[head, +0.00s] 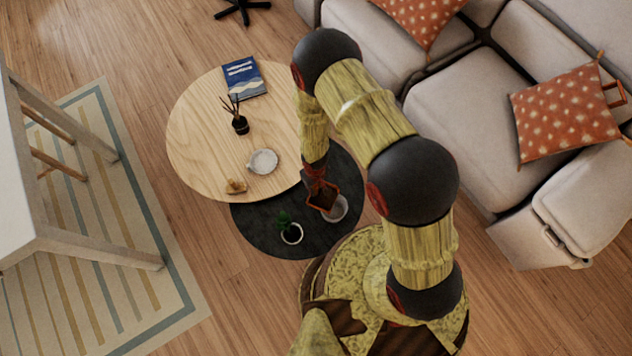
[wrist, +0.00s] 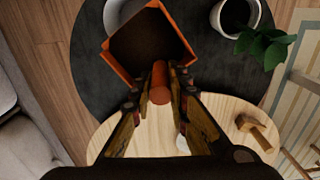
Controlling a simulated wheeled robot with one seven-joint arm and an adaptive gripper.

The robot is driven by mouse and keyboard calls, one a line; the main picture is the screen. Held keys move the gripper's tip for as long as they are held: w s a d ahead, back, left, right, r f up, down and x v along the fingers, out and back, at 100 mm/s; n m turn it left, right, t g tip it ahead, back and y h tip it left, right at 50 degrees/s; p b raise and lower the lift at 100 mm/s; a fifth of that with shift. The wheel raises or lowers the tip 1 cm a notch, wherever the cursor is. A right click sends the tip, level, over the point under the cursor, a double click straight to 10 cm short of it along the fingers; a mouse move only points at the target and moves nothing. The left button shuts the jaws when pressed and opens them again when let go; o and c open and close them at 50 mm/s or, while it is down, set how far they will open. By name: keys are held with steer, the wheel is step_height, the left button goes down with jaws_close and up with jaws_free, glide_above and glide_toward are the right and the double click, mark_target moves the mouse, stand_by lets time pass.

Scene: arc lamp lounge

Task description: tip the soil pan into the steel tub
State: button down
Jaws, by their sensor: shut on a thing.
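My gripper (wrist: 158,108) is shut on the handle of the soil pan (wrist: 121,70), a square orange pan with a dark brown inside. The tub is round and pale grey and stands on that table. In the wrist view the tub (wrist: 112,12) is partly hidden behind the pan. I cannot tell how much soil is in the pan or whether the tub holds any.
A potted plant (head: 291,234) stands on the black table (head: 262,242) left of the tub. The higher wooden table (head: 205,135) carries a grey dish (head: 262,161), a small wooden object (head: 236,187), a reed diffuser (head: 240,125) and a blue book (head: 244,78). A sofa (head: 463,110) stands right.

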steer(key=shift+f, duration=0.25)
steer(key=shift+f+b, duration=1.9)
steer(key=shift+f, duration=0.2)
